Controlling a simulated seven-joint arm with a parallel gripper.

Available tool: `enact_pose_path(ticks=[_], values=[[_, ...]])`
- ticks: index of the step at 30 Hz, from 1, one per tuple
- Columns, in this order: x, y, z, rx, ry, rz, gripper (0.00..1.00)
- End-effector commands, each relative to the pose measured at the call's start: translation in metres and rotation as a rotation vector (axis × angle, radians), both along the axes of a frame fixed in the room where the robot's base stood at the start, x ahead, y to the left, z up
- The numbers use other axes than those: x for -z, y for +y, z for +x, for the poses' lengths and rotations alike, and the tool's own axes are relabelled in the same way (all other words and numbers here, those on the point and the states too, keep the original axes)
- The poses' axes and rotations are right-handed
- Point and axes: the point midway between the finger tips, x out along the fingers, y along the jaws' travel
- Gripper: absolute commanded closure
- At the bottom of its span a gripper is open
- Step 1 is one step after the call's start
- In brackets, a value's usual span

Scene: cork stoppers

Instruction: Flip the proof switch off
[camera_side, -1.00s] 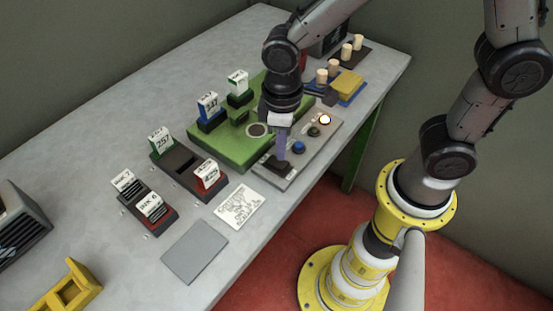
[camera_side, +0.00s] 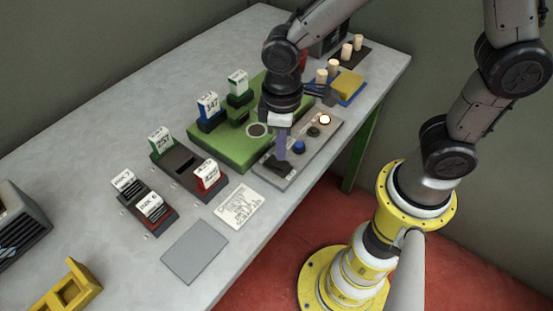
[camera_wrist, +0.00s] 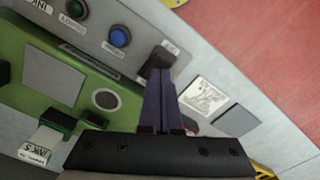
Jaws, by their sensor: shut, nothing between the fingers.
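The proof switch is a black rocker on the grey control panel (camera_side: 318,143), at the end nearest the printed card. In the side view the switch (camera_side: 279,166) shows just below my fingertips. My gripper (camera_side: 281,155) is shut and empty, pointing down over that end of the panel. In the wrist view the shut purple fingers (camera_wrist: 158,82) reach to the black switch (camera_wrist: 160,58) and partly cover it. They look touching or very close; I cannot tell which. A lamp (camera_side: 325,119) at the panel's far end glows.
A blue button (camera_side: 299,147) and a green button (camera_side: 314,132) sit on the panel beside the switch. The green press bed (camera_side: 215,150) with upright labelled blocks lies to the left. A printed card (camera_side: 238,205) and a grey plate (camera_side: 194,251) lie in front.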

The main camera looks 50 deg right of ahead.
Motion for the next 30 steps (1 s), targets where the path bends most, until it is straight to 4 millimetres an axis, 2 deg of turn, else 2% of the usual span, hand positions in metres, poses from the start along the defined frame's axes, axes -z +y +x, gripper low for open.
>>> enact_pose_path(ticks=[30], values=[[0.014,0.000,0.000,0.000,0.001,-0.001,1.00]])
